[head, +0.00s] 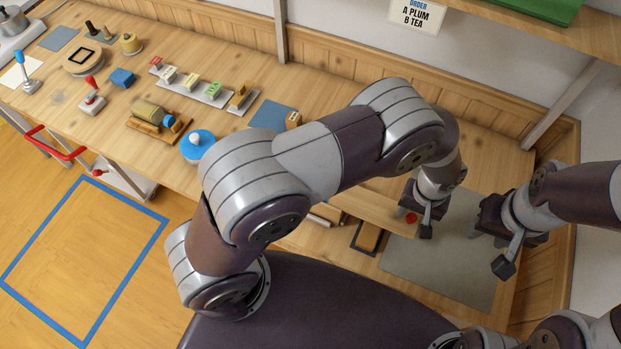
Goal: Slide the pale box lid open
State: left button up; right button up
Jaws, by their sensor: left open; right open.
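A pale wooden box (379,209) lies on the table at the right, partly hidden behind my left arm. A small red knob or spot (411,218) shows at its right end; I cannot tell whether the lid is open. My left gripper (416,220) is open, with its fingers at the red knob; whether they touch it I cannot tell. My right gripper (492,248) is open and empty, to the right of the left one, over the grey mat.
The grey mat (440,272) lies under and around the grippers. A dark-framed tray (368,238) stands nearby. Stamps, a blue lidded pot (198,146), a blue block (122,77) and a wooden roller (150,110) fill the table's left part. A wall bounds the back.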

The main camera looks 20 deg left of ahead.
pick_arm(q)
jog(key=shift+r, duration=0.1)
notch_tip(320, 180, up, 7)
jog(key=p, duration=0.5)
dwell(0.3)
